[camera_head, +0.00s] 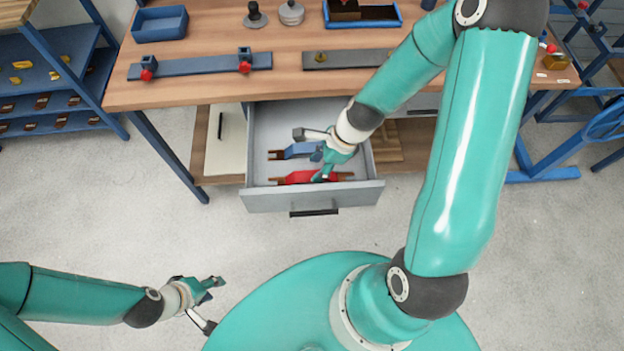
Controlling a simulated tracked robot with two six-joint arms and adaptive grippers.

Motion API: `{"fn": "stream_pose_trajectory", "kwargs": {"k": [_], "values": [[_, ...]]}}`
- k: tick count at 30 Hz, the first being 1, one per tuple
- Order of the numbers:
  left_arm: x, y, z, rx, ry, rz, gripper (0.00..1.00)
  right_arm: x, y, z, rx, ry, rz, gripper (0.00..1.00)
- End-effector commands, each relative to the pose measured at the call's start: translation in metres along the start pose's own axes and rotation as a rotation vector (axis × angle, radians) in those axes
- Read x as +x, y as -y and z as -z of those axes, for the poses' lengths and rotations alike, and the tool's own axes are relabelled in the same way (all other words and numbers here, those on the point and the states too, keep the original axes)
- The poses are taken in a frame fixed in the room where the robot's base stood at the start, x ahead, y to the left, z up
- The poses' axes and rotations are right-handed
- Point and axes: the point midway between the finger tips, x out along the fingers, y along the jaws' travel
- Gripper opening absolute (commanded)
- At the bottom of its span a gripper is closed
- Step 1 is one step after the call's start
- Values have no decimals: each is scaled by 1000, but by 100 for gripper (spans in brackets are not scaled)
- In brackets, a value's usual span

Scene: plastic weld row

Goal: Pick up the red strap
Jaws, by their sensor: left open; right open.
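The red strap (298,177) lies in the open drawer (267,200), close to its front wall. A blue strap (300,150) lies behind it in the same drawer. My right gripper (318,158) reaches down into the drawer from the right. Its fingers are open, one over the red strap and the other near the blue strap. The gripper covers part of both straps, and I cannot tell whether it touches the red one. My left gripper (211,303) is open and empty above the floor at the lower left.
The wooden workbench (215,95) stands above the drawer. It carries clamp bars (200,66), a blue tray (160,24) and a blue bin (360,22). A blue shelf rack (60,75) stands at the left. The floor in front of the drawer is clear.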

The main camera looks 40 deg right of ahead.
Motion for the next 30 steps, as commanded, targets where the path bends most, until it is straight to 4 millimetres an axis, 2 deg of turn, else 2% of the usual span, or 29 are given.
{"fn": "stream_pose_trajectory", "kwargs": {"k": [5, 15, 25, 30], "values": [[7, 2, 0, 0, 0, 0, 41, 10, 0, 1, 1, 0, 1, 48], [38, 14, 0, 0, 0, 0, 41, 54, 1, 6, 0, 0, 1, 48], [38, 14, 0, 0, 0, 0, 41, 57, 1, 5, 2, 0, 2, 48], [38, 14, 0, 0, 0, 0, 41, 57, 1, 5, 2, 0, 2, 20]]}}
